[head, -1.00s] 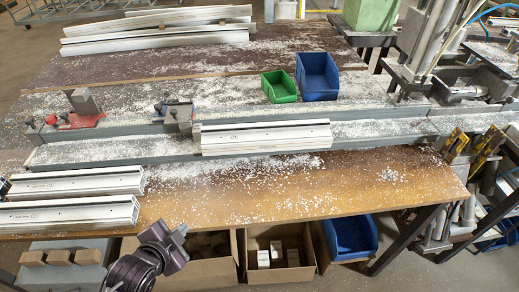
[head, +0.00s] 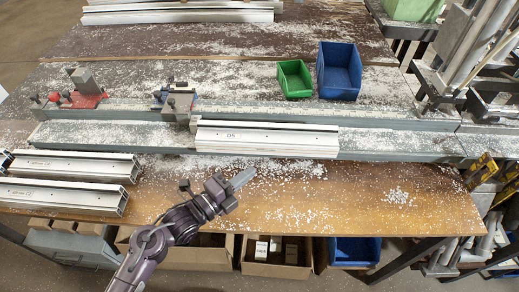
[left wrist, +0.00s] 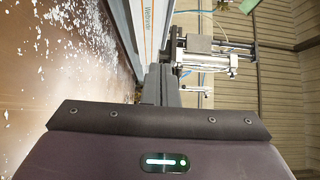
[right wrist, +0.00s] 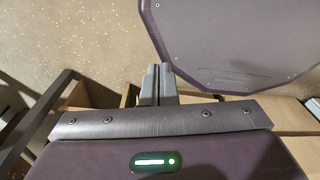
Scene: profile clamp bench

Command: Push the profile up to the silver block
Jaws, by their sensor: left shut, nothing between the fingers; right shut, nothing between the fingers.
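The white profile (head: 266,138) lies lengthwise in the grey rail on the bench. A silver block (head: 182,110) with a small clamp stands on the rail at the profile's left end; I cannot tell whether they touch. My left gripper (head: 250,174) is shut and empty, in front of the profile and apart from it, above the wooden bench edge. In the left wrist view, its closed fingers (left wrist: 158,82) point along the profile's printed side (left wrist: 143,25). My right gripper (right wrist: 156,82) is shut and empty in the right wrist view, away from the profile.
Two more profiles (head: 70,165) lie at the front left. A red clamp with a grey block (head: 84,84) stands at the back left. Green (head: 294,79) and blue (head: 339,72) bins stand behind the rail. White chips litter the bench, whose front right is otherwise clear.

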